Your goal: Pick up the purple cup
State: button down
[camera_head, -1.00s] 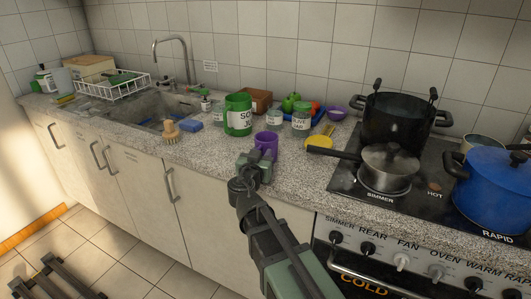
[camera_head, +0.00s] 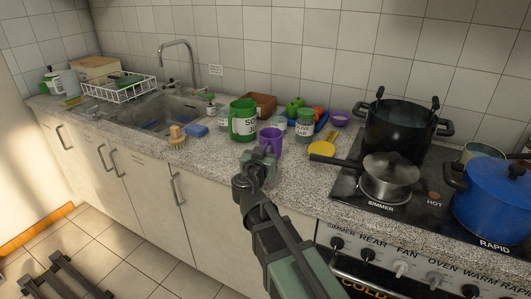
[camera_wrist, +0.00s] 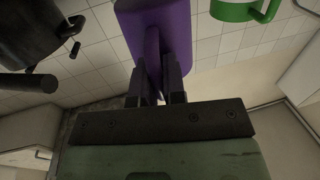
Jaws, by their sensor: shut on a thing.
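The purple cup (camera_head: 271,138) is upright at the front of the counter, just right of the green mug. It seems to be slightly above the counter top. My gripper (camera_head: 263,153) reaches it from the front. In the wrist view the cup (camera_wrist: 178,28) fills the top middle, and my gripper (camera_wrist: 158,75) has its two fingers closed around the cup's handle. The fingers hide part of the handle.
The green mug (camera_head: 243,122) stands close by on the left, with glass jars (camera_head: 305,124) behind on the right.

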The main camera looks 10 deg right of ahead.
notch_tip(320, 180, up, 16)
jog(key=p, duration=1.4)
jog(key=shift+p, duration=0.3)
